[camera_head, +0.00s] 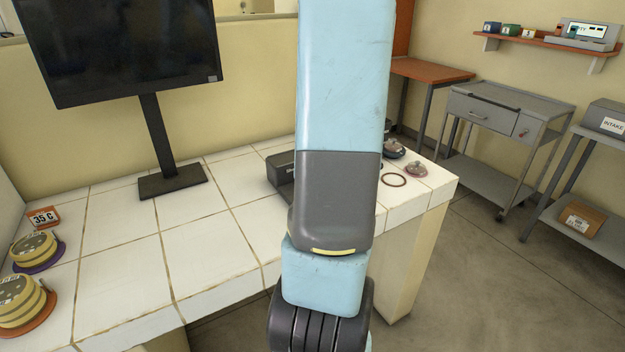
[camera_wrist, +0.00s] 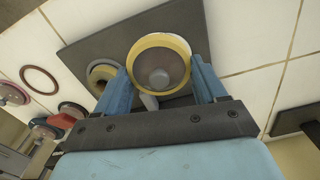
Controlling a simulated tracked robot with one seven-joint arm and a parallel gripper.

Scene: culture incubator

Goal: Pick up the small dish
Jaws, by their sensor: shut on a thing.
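A round dish (camera_wrist: 160,68) with a yellow rim and a grey knob in its middle sits between the blue fingers of my gripper (camera_wrist: 162,82) in the wrist view. The fingers are shut on its sides. Behind it is a dark flat-topped block (camera_wrist: 92,36); I cannot tell whether the dish still touches it. A second round yellowish piece (camera_wrist: 104,76) shows at the block, just left of my left finger and partly hidden by it. In the head view my arm hides the gripper and the dish; only the left part of the dark block (camera_head: 281,174) shows.
On the white tiled table (camera_head: 205,232) lie a dark ring (camera_head: 393,180) and lidded reddish dishes (camera_head: 416,170) near its right edge. A monitor (camera_head: 122,45) stands at the back. Stacked yellow dishes (camera_head: 34,250) and a "35 C" sign (camera_head: 43,217) are at the left.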

